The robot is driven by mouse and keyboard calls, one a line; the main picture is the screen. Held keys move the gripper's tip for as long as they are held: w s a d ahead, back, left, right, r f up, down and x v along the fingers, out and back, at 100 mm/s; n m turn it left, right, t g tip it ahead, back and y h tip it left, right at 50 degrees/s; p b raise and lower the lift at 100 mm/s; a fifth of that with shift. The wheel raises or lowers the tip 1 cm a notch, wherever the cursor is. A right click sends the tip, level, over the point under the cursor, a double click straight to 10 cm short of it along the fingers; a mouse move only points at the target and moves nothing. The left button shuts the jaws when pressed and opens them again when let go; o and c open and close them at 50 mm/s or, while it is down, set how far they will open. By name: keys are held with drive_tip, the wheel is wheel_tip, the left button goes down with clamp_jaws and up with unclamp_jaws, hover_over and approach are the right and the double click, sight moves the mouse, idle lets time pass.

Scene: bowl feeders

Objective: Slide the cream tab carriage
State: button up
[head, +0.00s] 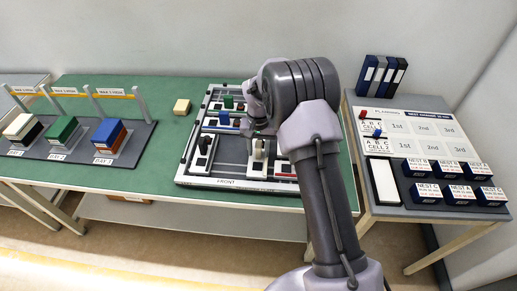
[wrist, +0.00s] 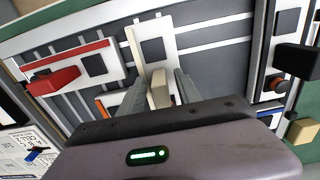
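The cream tab (wrist: 160,88) stands up from a pale carriage plate with a dark square (wrist: 152,50) in the wrist view. In the head view the cream tab (head: 258,150) is near the front middle of the framed sliding board (head: 222,184). My gripper (wrist: 159,80) is over the carriage, with one finger on each side of the tab. Gaps show between the fingers and the tab, so it looks open around it. The tab's lower part is partly hidden by my gripper body. In the head view my arm hides the board's right side.
A red-tab carriage (wrist: 52,80) lies left of the cream one in the wrist view, and a black tab (wrist: 297,60) lies right. In the head view a white carriage with a dark tab (head: 203,148) and a blue bar (head: 222,128) share the board. A loose tan block (head: 182,106) lies on the green table.

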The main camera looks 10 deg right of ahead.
wheel_tip(320, 180, up, 17)
drive_tip(key=p, duration=0.5)
drive_tip(key=shift+r, duration=0.2)
drive_tip(key=s+a+r+t+y+b, duration=0.1)
drive_tip(key=s+r+b, duration=0.1)
drive_tip(key=s+r, duration=0.45)
drive_tip(key=s+a+r+t+b, duration=0.1)
drive_tip(key=s+r+t+b, duration=0.15)
drive_tip(key=s+r, duration=0.4)
drive_tip(key=s+a+f+t+b, duration=0.1)
drive_tip(key=s+f+b, duration=0.1)
drive_tip(key=s, duration=0.8)
drive_tip(key=s+f+t+y+b, duration=0.1)
drive_tip(key=s+f, duration=0.2)
drive_tip(key=s, duration=0.6)
drive_tip(key=shift+s+a+f+m+b, duration=0.25)
drive_tip(key=shift+s+a+m+b, duration=0.1)
drive_tip(key=shift+s+m, duration=0.05)
